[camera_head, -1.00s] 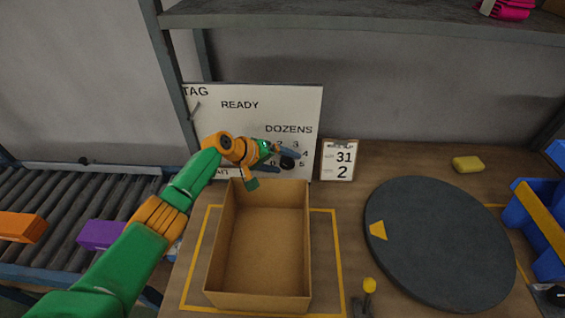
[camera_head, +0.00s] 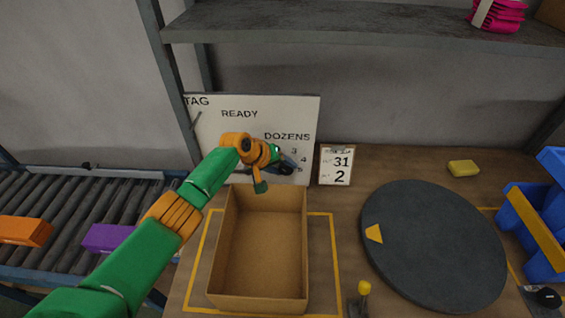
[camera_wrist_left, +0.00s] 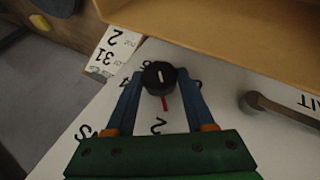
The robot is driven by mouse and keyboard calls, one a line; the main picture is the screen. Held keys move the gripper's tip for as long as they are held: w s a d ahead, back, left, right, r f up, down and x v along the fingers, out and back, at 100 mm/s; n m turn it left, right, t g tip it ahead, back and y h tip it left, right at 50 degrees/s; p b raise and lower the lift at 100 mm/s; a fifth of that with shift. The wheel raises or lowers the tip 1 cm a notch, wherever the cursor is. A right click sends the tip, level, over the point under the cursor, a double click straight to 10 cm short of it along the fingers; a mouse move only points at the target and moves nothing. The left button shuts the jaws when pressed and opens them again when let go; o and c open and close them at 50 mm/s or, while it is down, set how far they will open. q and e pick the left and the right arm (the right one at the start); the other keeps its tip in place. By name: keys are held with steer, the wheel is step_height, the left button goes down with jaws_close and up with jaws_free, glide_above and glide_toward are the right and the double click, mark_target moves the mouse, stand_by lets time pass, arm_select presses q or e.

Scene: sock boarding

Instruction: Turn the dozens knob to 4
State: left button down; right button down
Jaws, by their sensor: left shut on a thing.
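The black dozens knob (camera_wrist_left: 158,77) has a white line on its face and sits on the white board (camera_head: 228,140). A red mark shows beside the knob on its lower side in the left wrist view, on the side of the printed 2. My left gripper (camera_head: 286,165) is at the knob, with its two blue fingers (camera_wrist_left: 160,82) on either side, shut on it. In the head view the fingers and wrist cover part of the knob and dial; the numbers 3, 4 and 5 show to its right. My right gripper is not in view.
An open cardboard box (camera_head: 262,245) stands below the board. A card (camera_head: 336,165) reading 31 and 2 stands to the board's right. A dark round turntable (camera_head: 435,245), yellow block (camera_head: 463,168) and blue bins (camera_head: 540,225) lie further right. A roller conveyor (camera_head: 60,205) is left.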

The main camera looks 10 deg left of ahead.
arm_select(q)
steer(key=shift+d+r+g+y, duration=0.2)
steer(key=shift+g+y, duration=0.1)
steer(key=shift+y, duration=0.3)
steer(key=shift+w+m+y, duration=0.1)
steer(key=shift+m+y, duration=0.2)
steer(key=shift+d+y+b, duration=0.1)
steer(key=shift+y+b, duration=0.6)
steer(key=shift+y, duration=0.2)
steer(key=shift+c, duration=1.4)
jaws_free()
